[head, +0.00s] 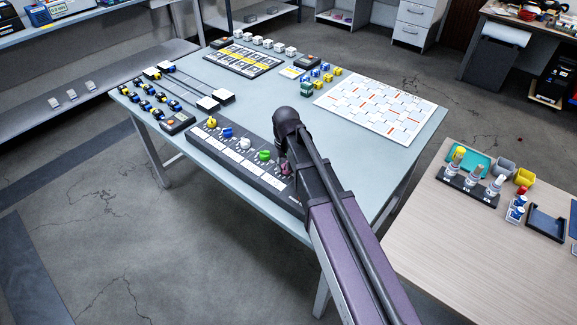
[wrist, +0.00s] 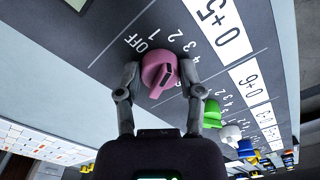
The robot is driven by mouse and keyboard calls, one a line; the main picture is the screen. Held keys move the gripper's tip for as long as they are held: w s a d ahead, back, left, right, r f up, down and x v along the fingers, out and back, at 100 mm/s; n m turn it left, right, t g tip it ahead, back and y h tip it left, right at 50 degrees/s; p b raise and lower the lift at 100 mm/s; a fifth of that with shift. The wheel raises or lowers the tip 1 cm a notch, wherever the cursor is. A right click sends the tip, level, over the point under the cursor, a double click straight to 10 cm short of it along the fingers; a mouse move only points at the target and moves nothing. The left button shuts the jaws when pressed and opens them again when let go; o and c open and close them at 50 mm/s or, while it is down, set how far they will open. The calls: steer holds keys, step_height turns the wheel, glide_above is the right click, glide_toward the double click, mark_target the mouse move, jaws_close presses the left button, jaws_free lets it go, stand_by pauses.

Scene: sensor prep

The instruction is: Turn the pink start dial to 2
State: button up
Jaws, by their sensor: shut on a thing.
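The pink start dial (wrist: 157,84) sits between the two fingers of my gripper (wrist: 159,76) in the wrist view. The fingers are shut on it, one on each side. Its raised bar slants from lower left to upper right, with a black mark on the upper part. Printed OFF and the numbers 1 to 4 curve around its upper side. I cannot tell exactly which number the mark meets. In the head view the dial (head: 285,169) shows only in part at the right end of the dark dial panel (head: 240,170), behind my arm.
A green dial (head: 265,155), a white dial (head: 244,144), a blue dial (head: 227,132) and a yellow dial (head: 211,122) stand in a row left of the pink one. A white board with tiles (head: 375,105) lies to the right. A wooden table (head: 445,225) stands further right.

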steer(key=shift+w+a, duration=0.1)
steer(key=shift+w, duration=0.1)
steer(key=o, duration=1.2)
steer(key=shift+c, duration=0.2)
steer(key=shift+s, duration=0.1)
